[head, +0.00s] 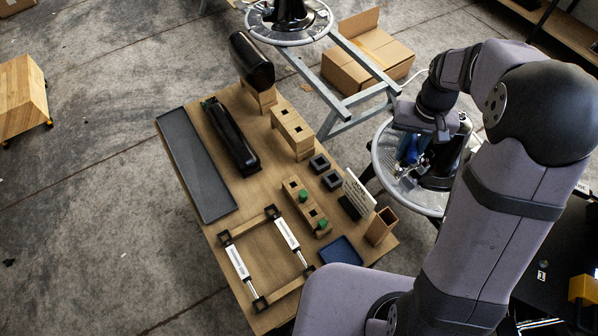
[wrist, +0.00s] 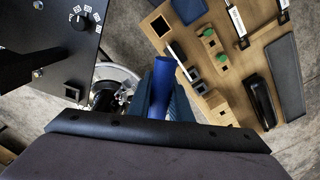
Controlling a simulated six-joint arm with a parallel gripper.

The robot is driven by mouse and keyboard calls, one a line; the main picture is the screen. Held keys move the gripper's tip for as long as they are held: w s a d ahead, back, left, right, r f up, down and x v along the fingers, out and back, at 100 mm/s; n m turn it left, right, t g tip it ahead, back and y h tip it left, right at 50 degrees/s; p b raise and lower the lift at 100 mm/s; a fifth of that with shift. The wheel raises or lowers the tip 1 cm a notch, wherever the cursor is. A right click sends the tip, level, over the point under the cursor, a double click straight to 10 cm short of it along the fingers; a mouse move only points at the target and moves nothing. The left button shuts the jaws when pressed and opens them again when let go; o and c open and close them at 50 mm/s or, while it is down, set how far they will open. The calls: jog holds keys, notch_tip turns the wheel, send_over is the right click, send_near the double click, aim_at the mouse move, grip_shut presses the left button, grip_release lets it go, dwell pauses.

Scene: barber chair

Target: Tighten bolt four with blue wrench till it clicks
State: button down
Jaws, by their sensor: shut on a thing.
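The blue wrench (wrist: 162,82) is in my gripper (wrist: 163,100), its blue handle standing up between the two fingers in the wrist view. In the head view my gripper (head: 411,152) is over the round metal base (head: 388,180) at the right, with some blue showing at the fingers. The black chair column stands on this base. The base also shows in the wrist view (wrist: 130,76), just left of the wrench. The wrench's working end is hidden. I cannot make out bolt four or whether the wrench touches a bolt.
A wooden work board (head: 262,190) left of the base carries a grey tray (head: 197,165), wooden blocks (head: 292,130), a blue tray (head: 341,251) and a white-railed frame (head: 238,262). A second round base (head: 290,38) and a cardboard box (head: 368,62) stand behind. A black control panel (wrist: 62,40) is at upper left in the wrist view.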

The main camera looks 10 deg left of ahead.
jog(key=s+d+f+b, duration=0.4)
jog(key=d+f+b, duration=0.3)
jog(key=f, duration=0.5)
jog(key=w+a+f+n+b, duration=0.3)
jog(key=w+a+f, duration=0.1)
jog(key=w+a, duration=0.85)
jog(key=w+a+f+b, duration=0.1)
jog(key=a+f, duration=0.4)
jog(key=a, duration=0.6)
jog(key=shift+w, duration=0.55)
notch_tip(320, 180, down, 6)
jog(key=b, duration=0.4)
jog(key=shift+f, duration=0.15)
jog(key=shift+f+b, duration=1.2)
jog(key=shift+f, duration=0.65)
dwell(0.4)
jog(key=c, duration=1.5)
grip_release()
jog(key=shift+c, duration=0.2)
